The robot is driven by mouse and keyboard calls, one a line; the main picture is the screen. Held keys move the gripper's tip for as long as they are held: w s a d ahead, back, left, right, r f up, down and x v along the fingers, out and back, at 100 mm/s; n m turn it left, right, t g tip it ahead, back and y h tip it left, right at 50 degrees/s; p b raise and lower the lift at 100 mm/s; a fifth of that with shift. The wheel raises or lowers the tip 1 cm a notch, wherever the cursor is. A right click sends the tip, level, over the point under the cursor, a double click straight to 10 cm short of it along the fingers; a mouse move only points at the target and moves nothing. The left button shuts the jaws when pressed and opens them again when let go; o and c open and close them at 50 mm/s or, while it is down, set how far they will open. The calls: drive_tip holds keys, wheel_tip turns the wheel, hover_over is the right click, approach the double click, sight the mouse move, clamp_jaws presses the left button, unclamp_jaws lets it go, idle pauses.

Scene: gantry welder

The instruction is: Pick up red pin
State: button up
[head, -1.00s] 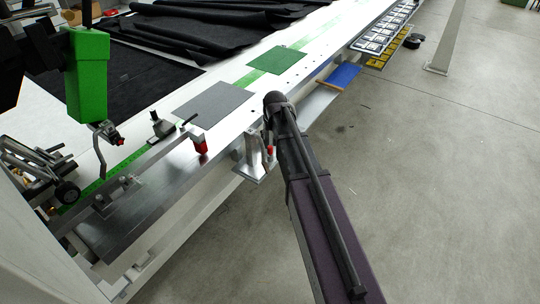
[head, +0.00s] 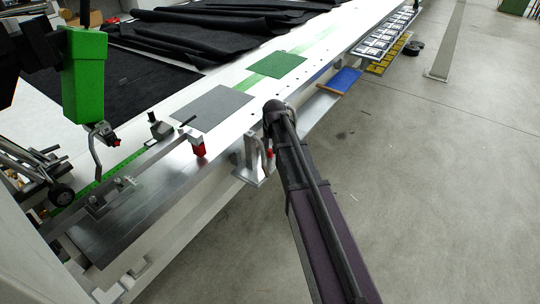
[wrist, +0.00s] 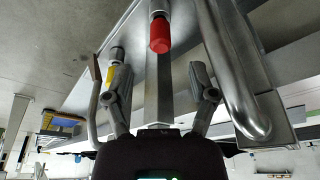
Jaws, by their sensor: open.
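A red pin (wrist: 160,38) with a metal shaft above it shows at the top centre of the wrist view. My gripper (wrist: 158,64) is open, with one finger on each side of the picture below the pin. The pin shows just beyond the fingertips, roughly centred between them, and nothing is held. In the head view, a red piece (head: 199,148) hangs at a small block on the table's front edge. Another small red piece (head: 269,153) shows beside a metal bracket. I cannot tell which one the wrist view shows. My arm hides my gripper there.
The long white table (head: 240,102) carries a grey pad (head: 214,107), a green pad (head: 279,65) and black cloth (head: 215,28). A metal bracket (head: 250,165) stands at its front edge. A thick curved metal tube (wrist: 236,85) lies right of my fingers.

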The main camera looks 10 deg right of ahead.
sight(270, 150)
drive_tip(key=shift+b+x, duration=2.5)
drive_tip(key=shift+x, duration=0.15)
drive_tip(key=shift+s, duration=0.1)
drive_tip(key=shift+c, duration=0.2)
clamp_jaws()
